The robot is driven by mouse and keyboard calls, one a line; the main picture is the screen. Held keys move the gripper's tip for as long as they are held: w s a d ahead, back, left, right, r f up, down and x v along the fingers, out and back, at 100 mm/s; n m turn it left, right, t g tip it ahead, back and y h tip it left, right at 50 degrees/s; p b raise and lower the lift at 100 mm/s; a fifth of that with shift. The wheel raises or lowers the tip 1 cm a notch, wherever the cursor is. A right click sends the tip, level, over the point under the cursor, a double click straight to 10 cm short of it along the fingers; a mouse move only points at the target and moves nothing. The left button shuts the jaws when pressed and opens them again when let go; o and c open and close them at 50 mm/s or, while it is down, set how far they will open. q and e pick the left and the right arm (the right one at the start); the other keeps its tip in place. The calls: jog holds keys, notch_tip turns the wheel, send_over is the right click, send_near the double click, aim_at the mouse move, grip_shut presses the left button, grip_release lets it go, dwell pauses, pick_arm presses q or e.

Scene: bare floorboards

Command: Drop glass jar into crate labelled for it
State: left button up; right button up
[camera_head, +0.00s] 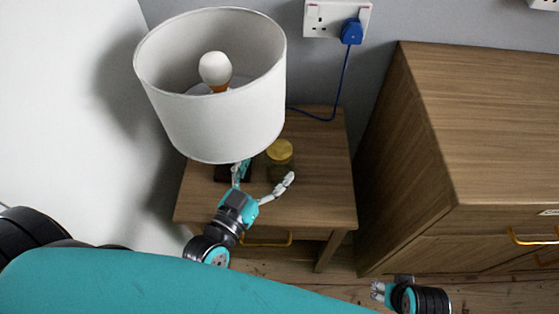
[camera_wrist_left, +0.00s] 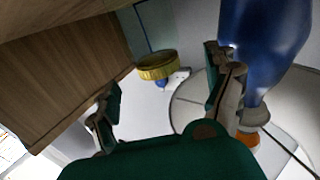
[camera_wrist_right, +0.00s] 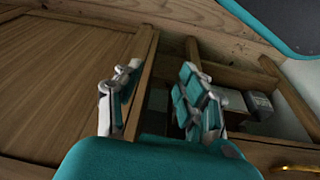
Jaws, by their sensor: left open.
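The glass jar with a gold lid (camera_head: 280,150) stands on the small wooden table, close to the lamp shade. Its lid also shows in the left wrist view (camera_wrist_left: 157,66), beyond and between the fingers; the glass is hard to make out there. My left gripper (camera_head: 263,176) is open and empty just in front of the jar, its fingers spread, one partly under the shade. My right gripper (camera_head: 378,290) hangs low, in front of the wooden cabinet; its fingers are apart with nothing between them in the right wrist view (camera_wrist_right: 152,98). I see no labelled crate.
A lamp with a big white shade (camera_head: 210,100) overhangs the table (camera_head: 325,185) at the left of the jar. A blue plug (camera_head: 351,32) and cord hang behind. A wooden cabinet (camera_head: 490,110) stands at the right. Grey boxes (camera_wrist_right: 258,105) show in the right wrist view.

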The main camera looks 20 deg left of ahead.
aim_at(273, 161)
pick_arm(q)
jog(key=shift+w+d, duration=0.1)
jog(key=shift+w, duration=0.5)
jog(key=w, duration=0.2)
jog(key=w+d, duration=0.1)
jog(key=w, duration=0.1)
jog(key=shift+w+d+b, duration=0.1)
jog(key=shift+w+b, duration=0.1)
jog(key=shift+b, duration=0.2)
pick_arm(e)
jog(key=v, duration=0.3)
jog(key=shift+w, duration=0.25)
pick_arm(q)
jog(key=shift+s, duration=0.1)
jog(key=c, duration=1.6)
pick_arm(e)
jog(key=shift+r, duration=0.1)
